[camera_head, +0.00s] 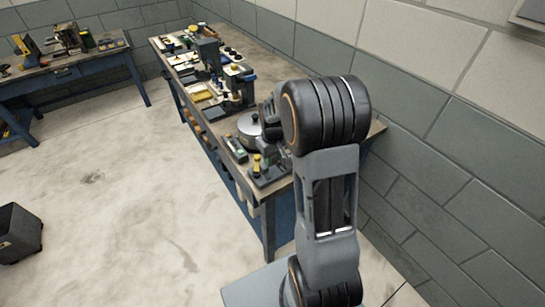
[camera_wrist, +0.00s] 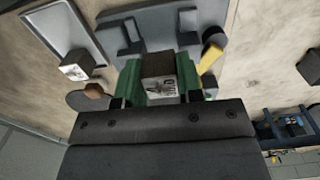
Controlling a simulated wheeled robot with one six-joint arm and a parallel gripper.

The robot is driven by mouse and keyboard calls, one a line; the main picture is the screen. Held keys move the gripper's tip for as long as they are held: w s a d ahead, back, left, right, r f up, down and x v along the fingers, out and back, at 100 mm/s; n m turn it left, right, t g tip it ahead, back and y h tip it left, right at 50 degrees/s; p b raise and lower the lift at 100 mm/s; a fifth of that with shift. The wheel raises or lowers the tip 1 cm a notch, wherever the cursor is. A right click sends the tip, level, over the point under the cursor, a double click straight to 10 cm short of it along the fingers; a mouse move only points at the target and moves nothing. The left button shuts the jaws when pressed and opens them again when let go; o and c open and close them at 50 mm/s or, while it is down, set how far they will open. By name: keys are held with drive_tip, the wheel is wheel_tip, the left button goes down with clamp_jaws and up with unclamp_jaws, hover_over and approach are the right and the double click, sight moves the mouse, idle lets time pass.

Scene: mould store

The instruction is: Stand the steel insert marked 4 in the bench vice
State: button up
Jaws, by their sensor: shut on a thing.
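My gripper (camera_wrist: 161,88) is shut on a small steel insert (camera_wrist: 160,70), held between its green finger pads in the wrist view. The insert has a dark side and a pale marked face; I cannot read the mark surely. A grey metal fixture with raised blocks (camera_wrist: 185,22), which looks like the bench vice, lies just beyond the insert. I cannot tell whether they touch. A second marked block (camera_wrist: 75,68) is at the grey tray (camera_wrist: 62,30) on the left. In the head view my arm hides the gripper and the held insert.
The workbench (camera_head: 268,205) runs along the wall, crowded with tools at its far end. A round grey item (camera_head: 249,127) and a small yellow-topped fixture (camera_head: 266,170) are near my arm. A second bench (camera_head: 65,78) stands far left. A black box (camera_head: 18,232) is on otherwise open floor.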

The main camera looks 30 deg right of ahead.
drive_tip(key=shift+f+b, duration=0.45)
drive_tip(key=shift+f, duration=0.15)
idle(3.0)
drive_tip(key=shift+r, duration=0.3)
idle(0.6)
drive_tip(key=o, duration=1.2)
drive_tip(key=shift+c, duration=0.2)
drive_tip(key=shift+o, duration=0.3)
drive_tip(key=o, duration=0.3)
drive_tip(key=shift+o, duration=0.2)
drive_tip(key=shift+r+p, duration=0.15)
drive_tip(key=shift+p, duration=0.2)
drive_tip(key=shift+r+p, duration=2.6)
drive_tip(key=shift+r, duration=1)
